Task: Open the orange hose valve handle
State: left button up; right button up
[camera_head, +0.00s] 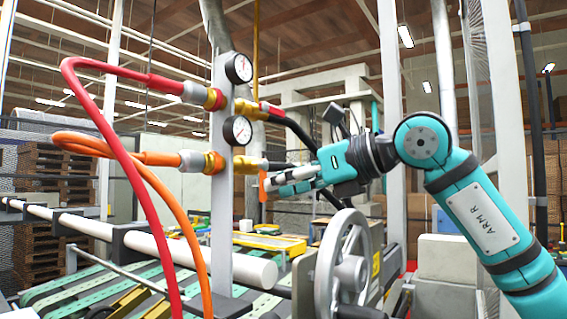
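The orange hose (160,159) runs from the left into a brass valve (213,162) on the grey post, below the red hose's valve. A narrow orange piece (262,186), which may be the valve handle, hangs below the fitting to the right of the post. My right gripper (268,184) comes in from the right, with its fingertips pointing left, close beside this orange piece. I cannot tell if they touch it or how far apart the fingers are. My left gripper is out of view.
The red hose (128,72) and its brass valve (214,98) sit above, with two round gauges (238,68) on the post (221,230). A grey handwheel (343,262) stands below my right gripper. A black hose (300,135) runs behind the gripper.

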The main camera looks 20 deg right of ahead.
jog(key=w+d+r+n+t+h+p, duration=0.1)
jog(key=w+r+n+t+h+p, duration=0.25)
jog(key=n, duration=1.25)
jog(key=s+d+t+y+b, duration=0.1)
jog(key=s+d+b, duration=0.2)
jog(key=s+b, duration=0.2)
jog(key=shift+f+v, duration=0.25)
jog(key=shift+v, duration=1.1)
jog(key=shift+a+y, duration=0.15)
jog(key=shift+y, duration=0.1)
